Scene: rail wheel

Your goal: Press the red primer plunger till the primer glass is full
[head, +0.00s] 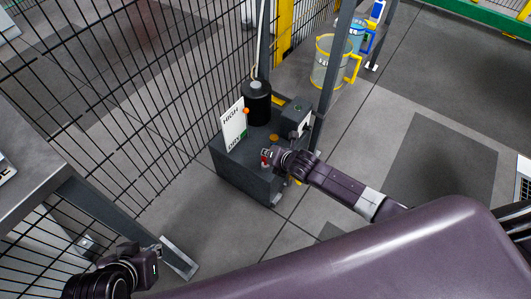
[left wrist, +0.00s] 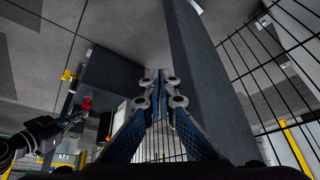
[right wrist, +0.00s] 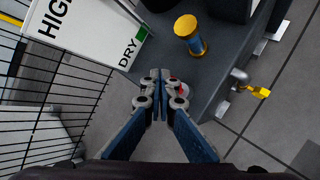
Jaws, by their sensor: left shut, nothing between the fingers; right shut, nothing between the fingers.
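The red primer plunger (head: 264,162) is on the near edge of a dark grey unit in the head view. My right gripper (head: 268,154) is shut and empty, with its tips right over the plunger; whether they touch it I cannot tell. In the right wrist view the shut fingers (right wrist: 160,76) mostly hide the red part. The left wrist view shows the red plunger (left wrist: 86,103) beside the right gripper's tips. A short cylinder with a yellow cap and blue body (right wrist: 190,36), possibly the primer glass, stands beyond. My left gripper (head: 157,250) is shut and empty, lower left.
A white sign reading HIGH and DRY (head: 233,124) stands on the unit (head: 244,183), near a black cylinder (head: 257,102). A yellow-handled valve (right wrist: 258,92) sticks out of its side. Wire fence (head: 130,90) runs behind. A grey post (left wrist: 205,80) is close to my left gripper.

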